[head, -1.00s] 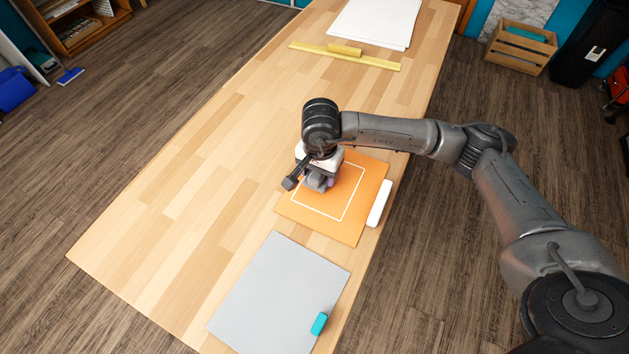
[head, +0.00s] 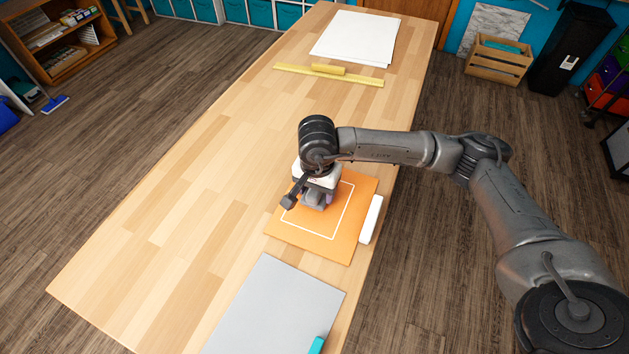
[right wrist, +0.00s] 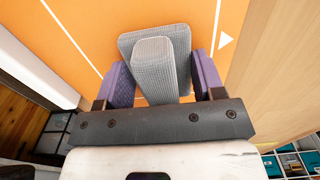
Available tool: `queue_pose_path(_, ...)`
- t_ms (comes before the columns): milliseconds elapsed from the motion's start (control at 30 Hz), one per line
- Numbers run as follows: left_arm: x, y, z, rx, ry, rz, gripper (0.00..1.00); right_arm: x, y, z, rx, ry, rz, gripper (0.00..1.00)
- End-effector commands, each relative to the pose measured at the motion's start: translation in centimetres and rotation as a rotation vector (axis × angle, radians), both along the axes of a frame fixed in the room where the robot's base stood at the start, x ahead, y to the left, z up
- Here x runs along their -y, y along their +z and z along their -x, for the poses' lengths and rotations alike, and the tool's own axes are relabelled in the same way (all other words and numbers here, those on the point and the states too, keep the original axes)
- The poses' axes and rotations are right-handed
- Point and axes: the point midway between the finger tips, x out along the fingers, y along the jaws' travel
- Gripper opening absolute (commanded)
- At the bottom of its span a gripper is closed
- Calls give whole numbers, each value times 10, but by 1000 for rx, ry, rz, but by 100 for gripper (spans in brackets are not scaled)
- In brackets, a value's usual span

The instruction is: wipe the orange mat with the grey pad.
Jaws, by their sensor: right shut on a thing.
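The orange mat (head: 335,246) with a white square outline lies on the table, near its right edge. My right gripper (head: 320,197) is over the mat, inside the left part of the outline in the head view. In the right wrist view, the grey pad (right wrist: 134,45) lies flat against the orange mat (right wrist: 90,18). Its raised grey handle is between the purple fingers of my right gripper (right wrist: 163,78), which is shut on it. In the head view the hand mostly hides the pad. My left gripper is not in view.
A white bar (head: 371,220) lies along the mat's right side. A grey sheet (head: 270,310) with a teal block (head: 317,346) is at the near end. A yellow strip (head: 300,76), a yellow block (head: 328,69) and white sheets (head: 355,38) lie farther back. The table's left side is clear.

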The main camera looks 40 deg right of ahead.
Motion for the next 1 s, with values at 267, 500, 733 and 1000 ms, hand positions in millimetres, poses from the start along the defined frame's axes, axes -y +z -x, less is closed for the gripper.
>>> queue_pose_path(267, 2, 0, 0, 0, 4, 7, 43, -11, 0, 19, 0, 1, -1, 20)
queue_pose_path(500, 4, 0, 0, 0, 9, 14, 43, -14, 0, 24, 0, 1, -1, 20)
queue_pose_path(733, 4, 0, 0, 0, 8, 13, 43, -14, 0, 24, 0, 1, 0, 20)
queue_pose_path(1000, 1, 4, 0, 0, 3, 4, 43, -14, 7, 23, 1, 0, 0, 20)
